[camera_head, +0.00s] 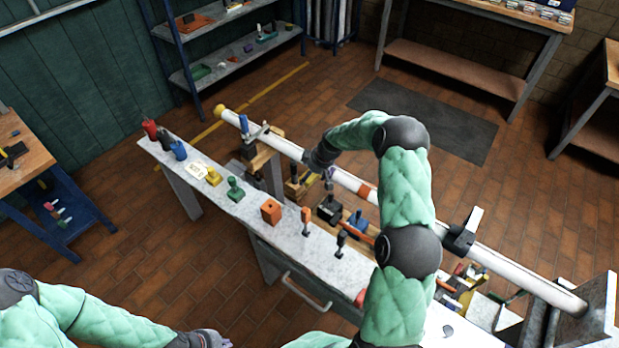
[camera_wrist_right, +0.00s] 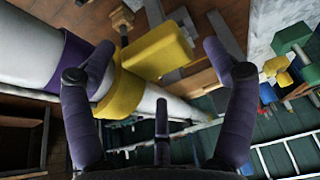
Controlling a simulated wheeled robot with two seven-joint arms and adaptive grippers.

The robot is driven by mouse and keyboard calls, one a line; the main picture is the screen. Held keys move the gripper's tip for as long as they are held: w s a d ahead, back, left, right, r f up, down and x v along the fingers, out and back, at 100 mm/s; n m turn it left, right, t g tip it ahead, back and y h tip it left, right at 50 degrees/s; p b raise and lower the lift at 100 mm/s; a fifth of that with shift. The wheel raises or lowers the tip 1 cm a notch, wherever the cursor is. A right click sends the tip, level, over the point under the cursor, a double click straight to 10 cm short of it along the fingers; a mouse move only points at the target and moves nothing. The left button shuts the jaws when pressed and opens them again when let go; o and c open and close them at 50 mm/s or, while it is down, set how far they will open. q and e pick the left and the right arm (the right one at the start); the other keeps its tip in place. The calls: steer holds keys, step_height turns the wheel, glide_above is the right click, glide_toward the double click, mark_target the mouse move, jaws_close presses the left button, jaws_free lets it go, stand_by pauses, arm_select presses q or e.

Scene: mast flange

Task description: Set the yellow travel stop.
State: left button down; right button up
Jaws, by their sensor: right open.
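The yellow travel stop (camera_wrist_right: 128,88) is a collar with a block-like tab (camera_wrist_right: 160,50) around the white mast tube (camera_wrist_right: 45,55) in the right wrist view. In that view my right gripper (camera_wrist_right: 157,52) is open, with its purple fingers on either side of the collar and tab; I cannot tell whether they touch. In the head view my right arm reaches over the mast (camera_head: 490,263), and the stop is hidden by the hand. My left gripper (camera_head: 212,340) is low at the bottom edge, partly cut off, and its jaws are unclear.
The grey bench (camera_head: 325,250) carries several small items, including a green one (camera_head: 235,188), a yellow one (camera_head: 213,177) and an orange block (camera_head: 271,211). A dark clamp (camera_head: 460,240) sits on the mast at right. The mast's far end has a yellow cap (camera_head: 219,110).

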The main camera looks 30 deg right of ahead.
arm_select(q)
steer(key=shift+f, duration=0.25)
arm_select(e)
steer(key=shift+x, duration=0.9)
steer(key=shift+r, duration=0.1)
